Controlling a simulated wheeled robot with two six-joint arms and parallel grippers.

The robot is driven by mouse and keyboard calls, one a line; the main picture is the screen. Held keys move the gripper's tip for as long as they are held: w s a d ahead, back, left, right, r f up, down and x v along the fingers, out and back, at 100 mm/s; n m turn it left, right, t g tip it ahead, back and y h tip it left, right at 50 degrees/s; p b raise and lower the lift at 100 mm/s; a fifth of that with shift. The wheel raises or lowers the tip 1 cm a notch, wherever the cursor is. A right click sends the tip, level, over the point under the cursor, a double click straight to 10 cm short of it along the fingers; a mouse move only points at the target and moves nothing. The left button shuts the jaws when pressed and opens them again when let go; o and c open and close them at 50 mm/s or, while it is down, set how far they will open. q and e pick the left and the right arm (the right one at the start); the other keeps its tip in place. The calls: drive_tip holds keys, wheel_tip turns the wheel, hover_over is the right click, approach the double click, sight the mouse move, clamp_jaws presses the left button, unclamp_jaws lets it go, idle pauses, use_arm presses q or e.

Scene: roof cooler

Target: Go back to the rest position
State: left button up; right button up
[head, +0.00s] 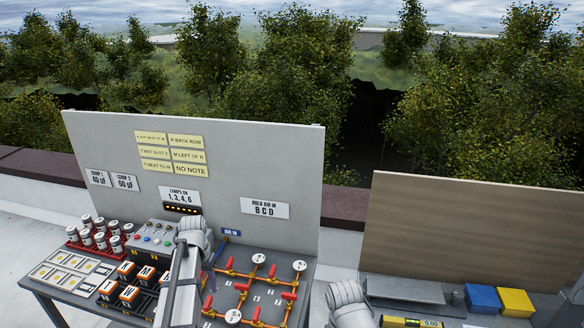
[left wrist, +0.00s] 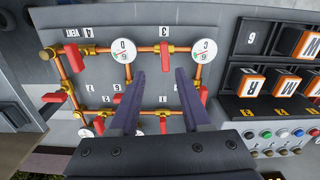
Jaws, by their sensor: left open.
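My left gripper (head: 211,281) is in the head view beside the valve panel, partly hidden by its own arm. In the left wrist view its two dark fingers (left wrist: 160,76) are apart with nothing between them. They reach over the panel of copper pipes (left wrist: 147,50), which has red valve handles (left wrist: 165,57) and round gauges marked D (left wrist: 122,45) and C (left wrist: 203,50). My right arm (head: 348,299) shows at the bottom of the head view; its gripper is out of sight.
A grey board (head: 230,170) with labels stands behind the table. On the right bench are a blue box (head: 482,298), a yellow box (head: 516,302) and a yellow level (head: 410,321).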

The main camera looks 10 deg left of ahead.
use_arm(q)
drive_tip(key=s+d+f+m+b, duration=0.1)
drive_tip(key=s+d, duration=0.4)
drive_tip(key=d, duration=0.5)
drive_tip(key=s+d+f+m+b, duration=0.1)
drive_tip(key=s+d, duration=0.4)
drive_tip(key=d, duration=0.4)
drive_tip(key=s+d+f+m+y+b, duration=0.1)
drive_tip(key=s+d+m, duration=0.1)
drive_tip(key=s+d, duration=0.4)
drive_tip(key=d, duration=0.4)
drive_tip(key=shift+d, duration=0.35)
drive_tip(key=shift+o, duration=0.2)
drive_tip(key=shift+s+f, duration=0.1)
